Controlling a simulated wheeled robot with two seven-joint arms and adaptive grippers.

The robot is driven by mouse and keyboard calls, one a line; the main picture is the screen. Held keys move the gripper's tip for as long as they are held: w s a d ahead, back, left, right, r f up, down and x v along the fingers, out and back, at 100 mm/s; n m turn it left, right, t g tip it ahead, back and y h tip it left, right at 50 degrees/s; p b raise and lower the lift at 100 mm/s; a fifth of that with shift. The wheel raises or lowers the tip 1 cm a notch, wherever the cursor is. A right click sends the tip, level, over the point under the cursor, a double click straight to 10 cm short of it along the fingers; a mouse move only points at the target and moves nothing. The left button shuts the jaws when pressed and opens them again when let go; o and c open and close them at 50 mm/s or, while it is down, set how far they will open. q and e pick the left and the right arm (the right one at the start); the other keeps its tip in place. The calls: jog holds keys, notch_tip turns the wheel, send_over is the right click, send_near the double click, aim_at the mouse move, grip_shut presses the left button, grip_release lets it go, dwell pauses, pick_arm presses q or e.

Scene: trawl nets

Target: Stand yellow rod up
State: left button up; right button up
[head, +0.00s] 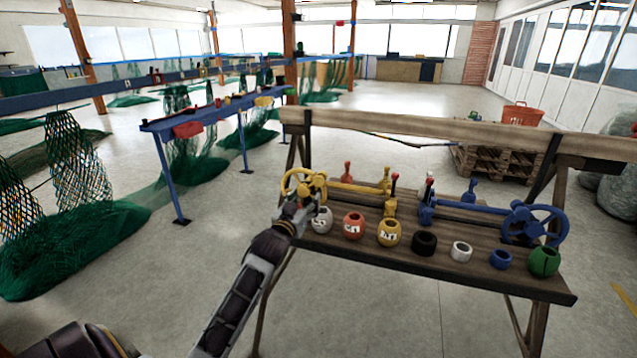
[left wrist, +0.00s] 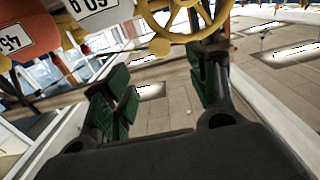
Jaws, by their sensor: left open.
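A yellow rod (head: 355,188) lies level along the back of the wooden bench, running right from a yellow handwheel (head: 301,184). Short yellow upright pieces (head: 391,207) stand by its right end. The handwheel also shows at the top of the left wrist view (left wrist: 186,18). My left gripper (head: 298,206) is at the bench's left end, close in front of the handwheel and partly covering it. In the left wrist view, its green-padded fingers (left wrist: 160,92) are apart with nothing between them. I cannot tell whether it touches the wheel. My right gripper is not in view.
Several round floats line the bench's front, with a white one (head: 321,220) and a red one (head: 353,226) nearest my gripper. A blue rod and wheel (head: 534,223) occupy the right. A wooden beam (head: 430,131) runs behind. Open floor lies left.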

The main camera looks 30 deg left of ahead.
pick_arm(q)
jog(key=shift+w, duration=0.2)
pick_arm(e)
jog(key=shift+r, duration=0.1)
pick_arm(q)
send_near(318, 182)
jog(key=w, duration=0.2)
jog(key=shift+a+b+x, duration=0.15)
jog(key=shift+b+x, duration=0.15)
jog(key=shift+x, duration=0.6)
jog(key=shift+a+b+x, duration=0.2)
jog(key=shift+b+x, duration=0.05)
jog(key=shift+x, duration=2.55)
jog(key=shift+w+a+f+b, duration=0.1)
jog(key=shift+w+b, duration=0.25)
jog(key=shift+w, duration=0.25)
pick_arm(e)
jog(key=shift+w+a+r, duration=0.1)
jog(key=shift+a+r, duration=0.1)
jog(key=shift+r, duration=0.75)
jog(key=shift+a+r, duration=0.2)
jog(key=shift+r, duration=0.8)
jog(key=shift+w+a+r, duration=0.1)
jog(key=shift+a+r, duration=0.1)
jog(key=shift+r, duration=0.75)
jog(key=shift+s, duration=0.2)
